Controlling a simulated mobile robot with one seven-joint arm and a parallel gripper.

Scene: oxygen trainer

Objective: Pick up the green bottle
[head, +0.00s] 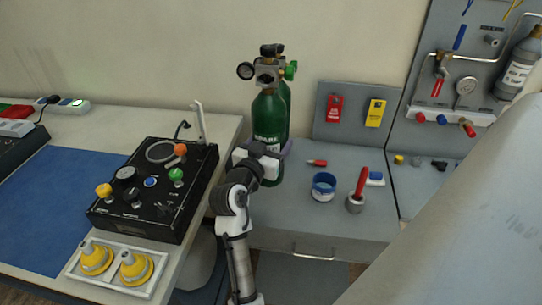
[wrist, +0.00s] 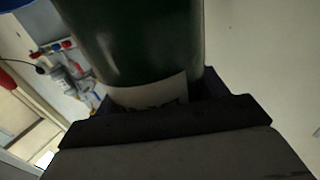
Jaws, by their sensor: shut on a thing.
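The green bottle (head: 270,118) stands upright at the back left of the grey cabinet top in the head view. It carries a regulator with a gauge and a green knob (head: 290,70) on top. In the wrist view the bottle (wrist: 135,45) fills the upper middle, with a white label low on it. My gripper (head: 265,160) is at the bottle's lower half and shut on it. In the wrist view the dark jaws (wrist: 160,108) lie around the bottle. My gripper hides part of the bottle's lower side and base, so I cannot tell whether it touches the cabinet top.
A black control box (head: 155,190) stands on the left bench, close to my arm. A blue cup (head: 324,187), a red-handled tool in a small pot (head: 356,200) and a red marker (head: 317,163) are on the cabinet top (head: 300,225). A tag panel (head: 352,112) stands behind.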

